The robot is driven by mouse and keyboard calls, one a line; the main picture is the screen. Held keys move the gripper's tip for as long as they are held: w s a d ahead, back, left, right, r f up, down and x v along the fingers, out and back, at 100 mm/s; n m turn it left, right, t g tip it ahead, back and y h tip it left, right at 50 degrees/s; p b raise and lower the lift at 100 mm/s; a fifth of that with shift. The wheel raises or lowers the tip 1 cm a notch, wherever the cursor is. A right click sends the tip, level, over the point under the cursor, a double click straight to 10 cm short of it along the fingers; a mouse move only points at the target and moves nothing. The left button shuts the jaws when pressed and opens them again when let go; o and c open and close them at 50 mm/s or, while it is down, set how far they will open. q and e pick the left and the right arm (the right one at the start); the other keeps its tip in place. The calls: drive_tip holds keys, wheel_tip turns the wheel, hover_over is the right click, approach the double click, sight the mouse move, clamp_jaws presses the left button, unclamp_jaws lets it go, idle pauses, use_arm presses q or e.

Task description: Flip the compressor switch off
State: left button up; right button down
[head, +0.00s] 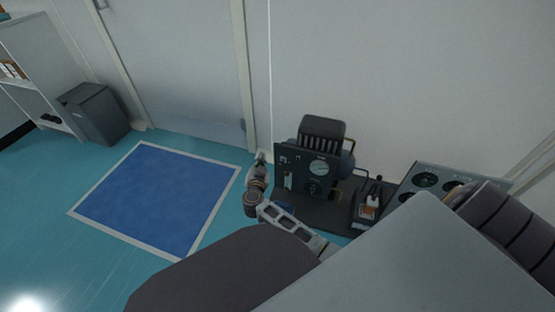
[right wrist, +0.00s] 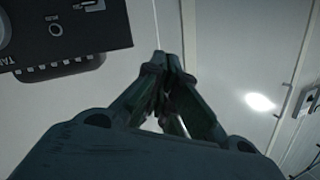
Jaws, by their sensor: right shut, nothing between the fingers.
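The compressor (head: 330,183) stands against the back wall in the head view, with a dark front panel, a round pale gauge (head: 319,167), a knob and a ribbed top. A small light part (head: 288,181) sits at the panel's lower left; I cannot tell whether it is the switch or how it is set. My right gripper (head: 260,158) is just left of the panel, apart from it. In the right wrist view, the gripper (right wrist: 164,62) is shut and empty, and part of the compressor panel (right wrist: 110,25) shows at top left. My left gripper is not in view.
The compressor is on a dark surface (head: 325,213). A small device with an orange label (head: 370,206) and a unit with round fans (head: 408,176) stand to its right. A blue floor mat (head: 155,200) and grey bin (head: 95,113) lie left. The floor there is clear.

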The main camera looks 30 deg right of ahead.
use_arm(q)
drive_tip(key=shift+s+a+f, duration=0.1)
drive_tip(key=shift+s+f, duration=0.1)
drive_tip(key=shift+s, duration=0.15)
use_arm(e)
drive_tip(key=s+d+n+g+h, duration=0.1)
drive_tip(key=s+d+g+h, duration=0.2)
drive_tip(key=s+d, duration=0.1)
drive_tip(key=shift+d+f+n, duration=0.2)
drive_tip(key=shift+f+n, duration=0.1)
drive_tip(key=shift+f, duration=0.1)
drive_tip(key=shift+s, duration=0.1)
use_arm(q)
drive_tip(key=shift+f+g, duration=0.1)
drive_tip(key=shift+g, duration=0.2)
